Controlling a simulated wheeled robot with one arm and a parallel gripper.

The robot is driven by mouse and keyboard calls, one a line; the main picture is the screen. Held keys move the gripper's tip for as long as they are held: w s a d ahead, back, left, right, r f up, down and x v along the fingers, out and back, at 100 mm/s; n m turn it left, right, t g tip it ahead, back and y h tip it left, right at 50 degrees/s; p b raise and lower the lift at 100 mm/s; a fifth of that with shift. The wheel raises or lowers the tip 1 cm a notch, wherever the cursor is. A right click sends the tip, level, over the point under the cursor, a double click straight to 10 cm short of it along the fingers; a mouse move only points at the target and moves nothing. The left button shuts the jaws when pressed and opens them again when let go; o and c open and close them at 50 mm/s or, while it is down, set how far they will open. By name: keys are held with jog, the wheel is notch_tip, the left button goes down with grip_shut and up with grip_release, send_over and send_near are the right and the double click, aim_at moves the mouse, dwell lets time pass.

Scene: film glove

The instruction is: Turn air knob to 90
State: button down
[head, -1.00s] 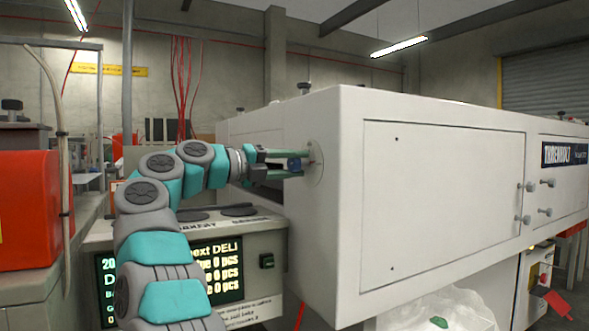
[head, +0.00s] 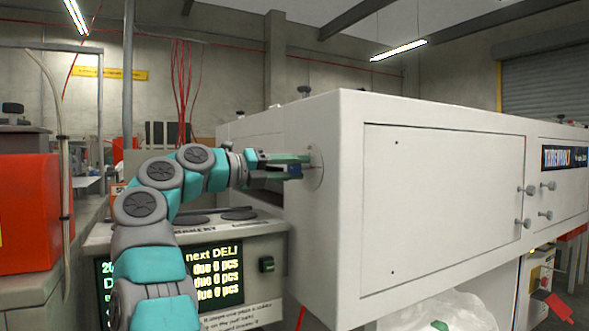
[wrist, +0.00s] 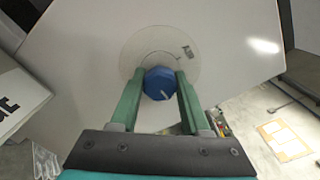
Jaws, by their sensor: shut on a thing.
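The blue air knob (wrist: 160,83) sits on a pale round dial plate (wrist: 133,55) on the end face of the white machine. The knob is faceted, with a short white mark on its face that points to the lower right in the wrist view. My gripper (wrist: 159,85) has its two green fingers on either side of the knob and is shut on it. In the head view my gripper (head: 302,164) reaches the dial plate (head: 317,168) from the left. The fingers mostly hide the knob there. The dial's markings are too small to read.
The white machine (head: 440,200) fills the right side, with small door knobs at far right. Below my arm stands a panel with a lit display (head: 215,270). A red box (head: 28,212) is at the left.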

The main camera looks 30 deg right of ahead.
jog(key=shift+c, duration=1.9)
grip_release()
jog(key=shift+a, duration=0.1)
jog(key=a, duration=0.7)
jog(key=shift+s+a+p, duration=0.15)
jog(key=shift+a+p, duration=0.2)
jog(key=shift+p, duration=0.1)
